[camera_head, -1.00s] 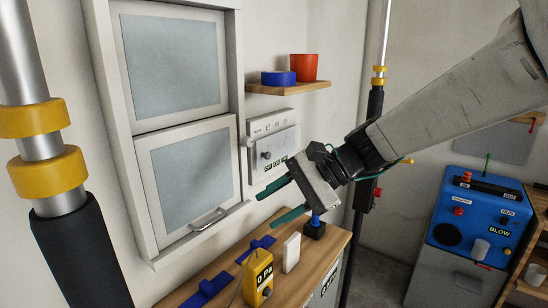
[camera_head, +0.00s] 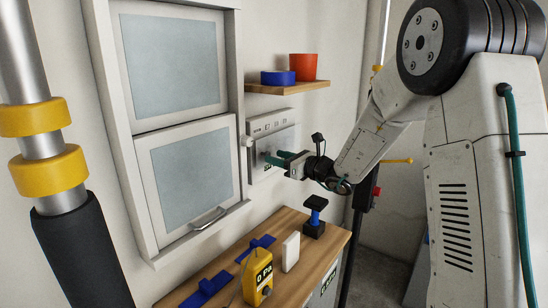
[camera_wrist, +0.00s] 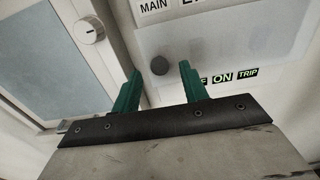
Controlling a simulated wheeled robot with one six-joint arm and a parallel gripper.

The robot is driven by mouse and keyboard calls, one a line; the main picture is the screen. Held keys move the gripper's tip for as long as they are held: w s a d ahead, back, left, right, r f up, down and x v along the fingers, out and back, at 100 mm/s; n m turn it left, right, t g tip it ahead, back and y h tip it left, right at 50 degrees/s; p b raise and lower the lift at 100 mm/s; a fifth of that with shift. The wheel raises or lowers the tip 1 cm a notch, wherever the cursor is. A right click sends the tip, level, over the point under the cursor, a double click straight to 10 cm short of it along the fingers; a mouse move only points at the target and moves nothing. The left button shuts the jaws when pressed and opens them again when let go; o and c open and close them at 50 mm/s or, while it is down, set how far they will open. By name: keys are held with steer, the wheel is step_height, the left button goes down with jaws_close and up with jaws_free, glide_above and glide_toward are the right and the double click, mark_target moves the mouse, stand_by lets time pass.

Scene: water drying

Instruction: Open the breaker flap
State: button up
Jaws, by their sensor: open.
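The breaker box (camera_head: 256,127) is a white box on the wall, right of the window. Its grey breaker flap (camera_head: 286,138) is closed over the front. In the wrist view the flap (camera_wrist: 215,50) carries a dark round knob (camera_wrist: 159,66), with ON and TRIP labels below it. My gripper (camera_head: 273,157) is in front of the flap with its green fingers pointing at it. In the wrist view my gripper (camera_wrist: 160,72) is open, with the knob between the fingertips in the picture. I cannot tell if the fingers reach around the knob. In the head view the gripper hides the knob.
A white dial (camera_wrist: 90,30) sits left of the flap. A shelf (camera_head: 290,87) with a blue and a red container hangs above the box. The wooden bench (camera_head: 222,268) below holds a yellow meter (camera_head: 257,278), a white block (camera_head: 290,251) and a black-and-blue stand (camera_head: 315,217).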

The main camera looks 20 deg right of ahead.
steer(key=shift+x, duration=1.15)
jaws_close()
steer(key=shift+s, duration=0.1)
steer(key=shift+d, duration=0.1)
